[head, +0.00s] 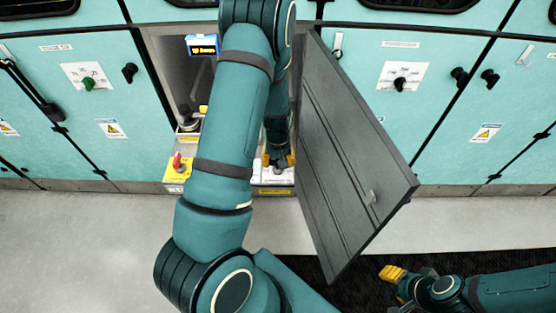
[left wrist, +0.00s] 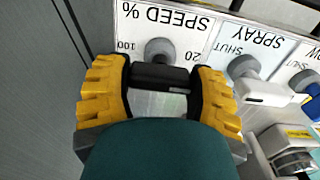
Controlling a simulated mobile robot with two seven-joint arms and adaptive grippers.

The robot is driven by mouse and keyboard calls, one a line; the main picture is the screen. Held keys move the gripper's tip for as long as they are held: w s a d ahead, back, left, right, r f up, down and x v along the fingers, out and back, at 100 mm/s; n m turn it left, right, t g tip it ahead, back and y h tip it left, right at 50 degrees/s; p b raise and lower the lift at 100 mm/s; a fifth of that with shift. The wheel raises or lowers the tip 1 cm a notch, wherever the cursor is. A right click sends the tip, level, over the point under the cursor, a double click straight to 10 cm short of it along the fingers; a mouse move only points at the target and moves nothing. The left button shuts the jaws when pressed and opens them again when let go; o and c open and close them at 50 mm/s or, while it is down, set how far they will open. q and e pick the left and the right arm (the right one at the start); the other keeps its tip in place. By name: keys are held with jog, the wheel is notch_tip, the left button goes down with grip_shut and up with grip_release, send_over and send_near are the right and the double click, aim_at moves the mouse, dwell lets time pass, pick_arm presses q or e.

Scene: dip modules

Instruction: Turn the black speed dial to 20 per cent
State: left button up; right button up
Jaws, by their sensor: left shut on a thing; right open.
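The black speed dial (left wrist: 163,76) shows in the left wrist view, on a white panel marked SPEED % (left wrist: 186,22). The lettering is upside down, with 100 left of the dial's grey hub and 20 right of it. My left gripper (left wrist: 158,84) is shut on the dial, one yellow finger on each side of its black bar. Where the dial points is hard to tell. In the head view my left gripper (head: 279,161) is low in the open cabinet, and the dial is hidden there. My right gripper (head: 393,274) is open and away at the lower right.
A spray knob (left wrist: 250,82) with a white handle and a blue-handled knob (left wrist: 311,90) sit right of the dial. The open grey cabinet door (head: 345,160) stands close right of my left arm. A red switch (head: 178,160) on a yellow box is to the left.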

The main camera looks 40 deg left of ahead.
pick_arm(q)
jog(key=shift+w, duration=0.1)
jog(key=o, duration=1.2)
notch_tip(320, 180, up, 12)
dwell(0.3)
